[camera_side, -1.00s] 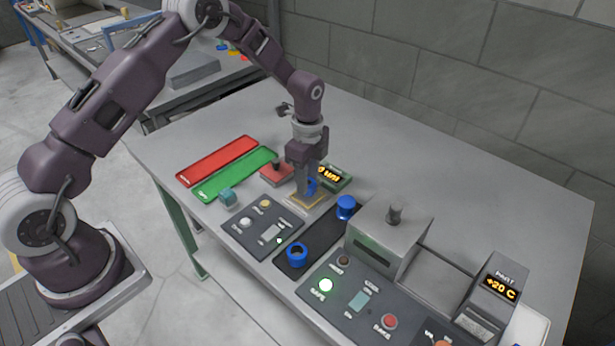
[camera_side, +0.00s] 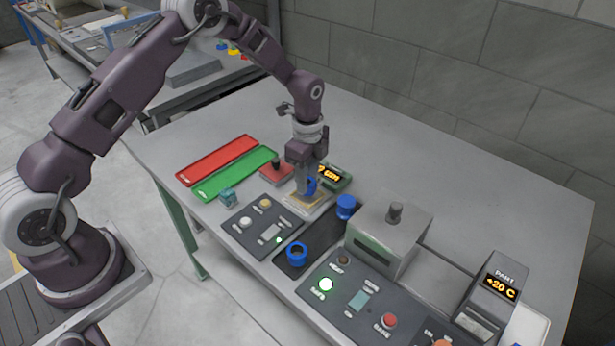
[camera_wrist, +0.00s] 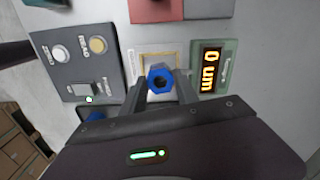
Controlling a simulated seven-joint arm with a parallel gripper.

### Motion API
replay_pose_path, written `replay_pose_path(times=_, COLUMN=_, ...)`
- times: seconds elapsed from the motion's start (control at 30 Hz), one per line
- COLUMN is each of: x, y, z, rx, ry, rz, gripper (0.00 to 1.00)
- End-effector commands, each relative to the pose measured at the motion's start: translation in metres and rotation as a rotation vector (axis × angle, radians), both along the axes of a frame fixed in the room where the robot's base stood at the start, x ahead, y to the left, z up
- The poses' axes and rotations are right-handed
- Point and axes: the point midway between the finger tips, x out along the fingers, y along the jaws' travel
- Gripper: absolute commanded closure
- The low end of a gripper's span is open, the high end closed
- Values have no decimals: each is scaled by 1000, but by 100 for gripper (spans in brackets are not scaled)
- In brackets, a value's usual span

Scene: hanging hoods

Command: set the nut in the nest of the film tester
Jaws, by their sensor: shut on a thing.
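The blue nut (camera_wrist: 158,78) is held between the two fingers of my gripper (camera_wrist: 172,88), its hole facing the wrist camera. In the side view the nut (camera_side: 311,184) shows partly behind my gripper (camera_side: 306,190), low over the yellow-edged nest (camera_side: 318,203). The nest (camera_wrist: 158,57) is right beyond the nut in the wrist view and partly covered by it. I cannot tell whether the nut touches the nest floor. The film tester's green display (camera_wrist: 209,70) reads "0 um".
Two more blue pieces, a near one (camera_side: 297,254) and a far one (camera_side: 346,206), stand on a dark mat. A button panel (camera_side: 262,229), a red block with a black knob (camera_side: 276,170), a teal cube (camera_side: 228,196) and a grey machine (camera_side: 389,241) are close by. Red (camera_side: 217,160) and green trays (camera_side: 235,174) lie left.

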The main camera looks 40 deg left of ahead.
Motion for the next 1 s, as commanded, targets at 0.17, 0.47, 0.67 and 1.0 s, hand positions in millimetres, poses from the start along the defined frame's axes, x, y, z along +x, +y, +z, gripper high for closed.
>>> replay_pose_path(times=0.17, x=0, y=0, z=-2, rx=0, ry=-1, rz=0, gripper=100)
replay_pose_path(times=0.47, x=0, y=0, z=-7, rx=0, ry=0, rz=0, gripper=100)
replay_pose_path(times=0.67, x=0, y=0, z=-10, rx=0, ry=0, rz=0, gripper=100)
replay_pose_path(times=1.0, x=0, y=0, z=-15, rx=0, ry=-1, rz=0, gripper=100)
